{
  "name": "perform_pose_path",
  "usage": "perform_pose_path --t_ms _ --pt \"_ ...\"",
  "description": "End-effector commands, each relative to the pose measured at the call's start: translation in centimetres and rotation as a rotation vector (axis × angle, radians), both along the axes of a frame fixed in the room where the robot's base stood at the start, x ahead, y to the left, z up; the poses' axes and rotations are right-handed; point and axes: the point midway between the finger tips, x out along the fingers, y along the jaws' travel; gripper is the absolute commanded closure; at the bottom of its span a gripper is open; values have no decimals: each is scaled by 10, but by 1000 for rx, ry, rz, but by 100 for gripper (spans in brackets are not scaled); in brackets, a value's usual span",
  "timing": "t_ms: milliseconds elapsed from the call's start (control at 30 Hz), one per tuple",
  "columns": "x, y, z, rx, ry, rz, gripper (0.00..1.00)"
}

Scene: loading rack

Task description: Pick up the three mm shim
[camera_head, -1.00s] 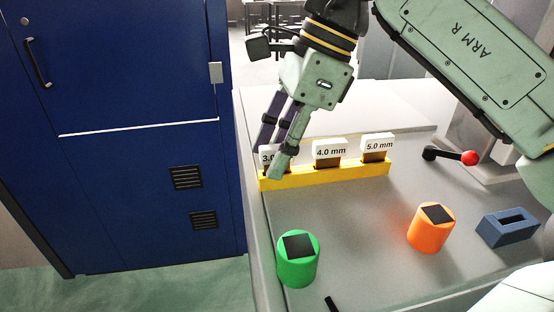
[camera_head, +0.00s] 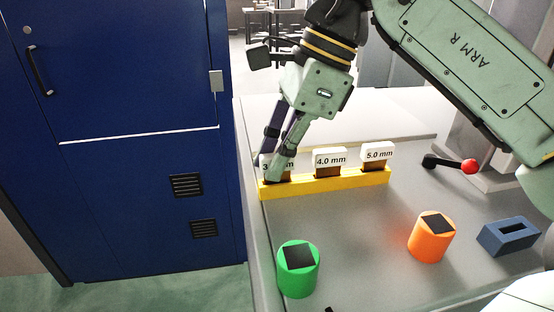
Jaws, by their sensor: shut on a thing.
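The three mm shim (camera_head: 266,164) stands at the left end of the yellow rack (camera_head: 325,183). Its white label is partly hidden behind my gripper's finger. My gripper (camera_head: 270,170) points down at that end of the rack, with its fingers around the shim, and is shut on it. The 4.0 mm shim (camera_head: 330,158) and the 5.0 mm shim (camera_head: 378,153) stand upright in the rack to the right.
A green cylinder (camera_head: 298,282) and an orange cylinder (camera_head: 428,246) stand in front of the rack on the grey table (camera_head: 360,225). A blue slotted block (camera_head: 508,236) and a red-knobbed lever (camera_head: 469,167) are at right. A blue cabinet (camera_head: 115,180) stands close on the left.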

Motion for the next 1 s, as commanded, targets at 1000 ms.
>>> perform_pose_path --t_ms 1000 --pt "0 0 100 0 1 1 100"
